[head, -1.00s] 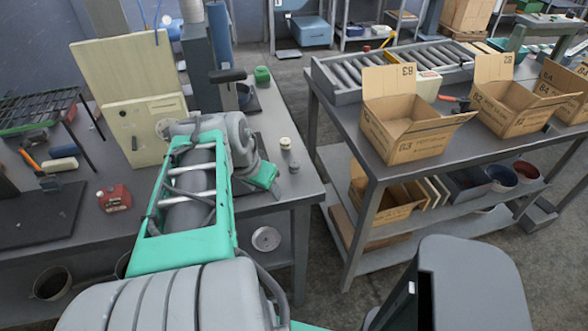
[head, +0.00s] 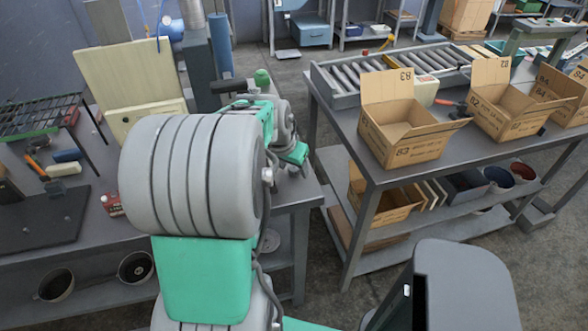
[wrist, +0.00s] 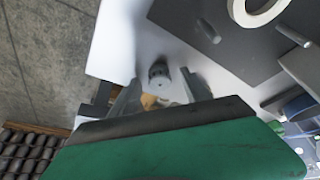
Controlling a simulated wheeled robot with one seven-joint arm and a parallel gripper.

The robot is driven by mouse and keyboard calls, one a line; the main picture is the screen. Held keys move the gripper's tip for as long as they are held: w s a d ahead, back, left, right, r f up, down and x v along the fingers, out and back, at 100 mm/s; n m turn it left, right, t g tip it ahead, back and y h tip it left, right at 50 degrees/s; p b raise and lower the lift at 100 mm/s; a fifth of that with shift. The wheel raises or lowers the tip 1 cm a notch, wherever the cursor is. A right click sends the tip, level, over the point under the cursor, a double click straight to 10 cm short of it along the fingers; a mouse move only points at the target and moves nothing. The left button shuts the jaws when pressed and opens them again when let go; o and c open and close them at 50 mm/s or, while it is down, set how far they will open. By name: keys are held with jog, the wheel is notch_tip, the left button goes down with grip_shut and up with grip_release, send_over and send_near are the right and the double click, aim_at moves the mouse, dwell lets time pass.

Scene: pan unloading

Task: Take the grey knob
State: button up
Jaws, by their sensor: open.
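The grey knob (wrist: 158,71) is a small grey, round-topped piece on the light bench top, near the bench's edge, in the wrist view. My gripper (wrist: 160,85) is open, with one finger to each side of the knob's picture. I cannot tell whether the fingers touch it. A small tan thing (wrist: 149,102) shows just below the knob, between the fingers, partly hidden by my gripper. In the head view my own arm covers much of the bench, and the knob cannot be made out clearly there.
In the wrist view a dark mat (wrist: 238,55) lies beyond the knob, with a grey peg (wrist: 208,31) and a pale ring (wrist: 254,10) on it. A second table with a cardboard box (head: 403,137) stands to the right in the head view, across a floor gap.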

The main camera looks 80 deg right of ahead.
jog(key=shift+c, duration=0.5)
grip_shut()
